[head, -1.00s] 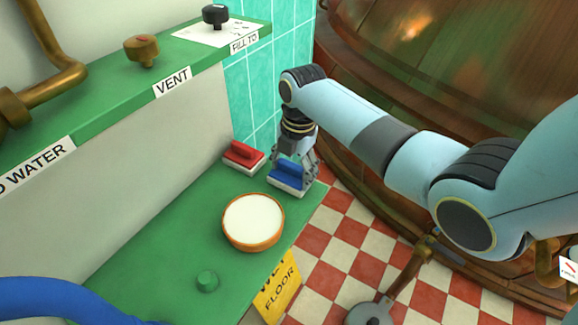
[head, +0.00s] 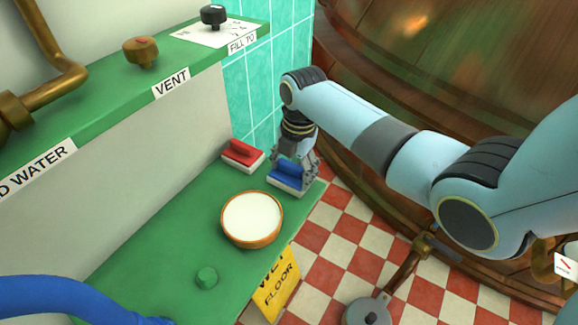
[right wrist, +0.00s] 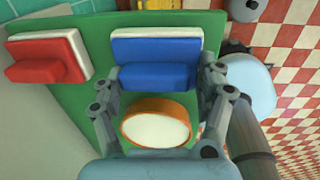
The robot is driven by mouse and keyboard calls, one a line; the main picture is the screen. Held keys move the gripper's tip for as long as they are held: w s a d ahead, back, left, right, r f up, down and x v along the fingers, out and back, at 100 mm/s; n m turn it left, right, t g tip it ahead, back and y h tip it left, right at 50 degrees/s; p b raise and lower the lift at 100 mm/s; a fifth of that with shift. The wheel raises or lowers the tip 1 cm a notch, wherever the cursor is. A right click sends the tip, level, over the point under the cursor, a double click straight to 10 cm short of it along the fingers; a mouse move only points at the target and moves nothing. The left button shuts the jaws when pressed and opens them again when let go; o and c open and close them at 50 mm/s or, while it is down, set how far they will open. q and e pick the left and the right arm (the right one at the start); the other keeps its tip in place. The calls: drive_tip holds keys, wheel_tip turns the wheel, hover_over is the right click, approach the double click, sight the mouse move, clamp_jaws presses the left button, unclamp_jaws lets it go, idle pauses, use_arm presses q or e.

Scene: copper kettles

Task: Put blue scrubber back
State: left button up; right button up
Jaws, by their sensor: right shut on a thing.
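The blue scrubber (head: 286,176), blue with a white pad underneath, is at the far right corner of the green bench (head: 165,225). My right gripper (head: 294,168) comes down over it from above and is shut on it. In the right wrist view the blue scrubber (right wrist: 155,62) sits between the two fingers. I cannot tell whether its pad touches the bench. A red scrubber (head: 241,154) with a white pad lies just left of it, apart from it; it also shows in the right wrist view (right wrist: 45,60). My left gripper is not in view.
A bowl of white contents (head: 252,220) stands in front of the scrubbers. A blue hose-like shape (head: 70,297) crosses the lower left. A copper kettle (head: 430,90) and checkered floor lie right.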

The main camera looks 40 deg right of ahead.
drive_tip(key=shift+f, duration=0.35)
drive_tip(key=o, duration=1.5)
drive_tip(key=shift+o, duration=0.2)
wheel_tip(320, 180, up, 12)
drive_tip(key=shift+s+d, duration=0.2)
drive_tip(key=shift+s, duration=0.15)
